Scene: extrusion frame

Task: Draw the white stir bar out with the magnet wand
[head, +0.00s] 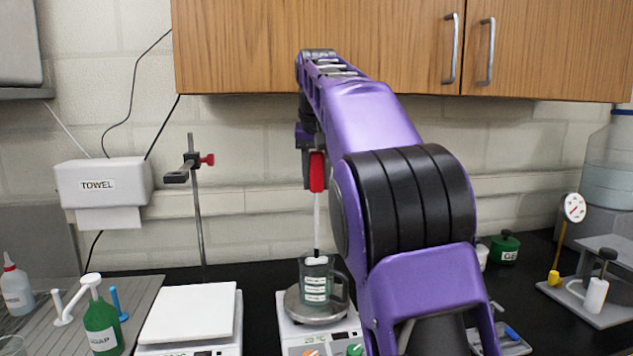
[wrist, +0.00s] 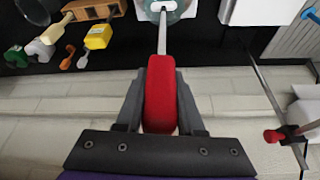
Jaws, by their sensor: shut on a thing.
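My gripper (head: 316,160) is shut on the red handle of the magnet wand (head: 317,172), above the stirrer. In the wrist view, the fingers of my gripper (wrist: 160,105) close on both sides of the red handle of the wand (wrist: 161,85). The wand's pale shaft points down, its dark tip at the mouth of a glass mug-like beaker (head: 315,288). A small white piece, seemingly the stir bar (head: 316,260), shows just under the tip, near the rim. Whether it touches the tip is too small to tell. The beaker stands on the stirrer's round plate (head: 292,309).
A white flat-topped device (head: 188,313) stands left of the stirrer. A rod stand (head: 196,215) with a red-knobbed clamp rises behind it. A green bottle (head: 103,325) is further left. Wooden cupboards (head: 380,45) hang above.

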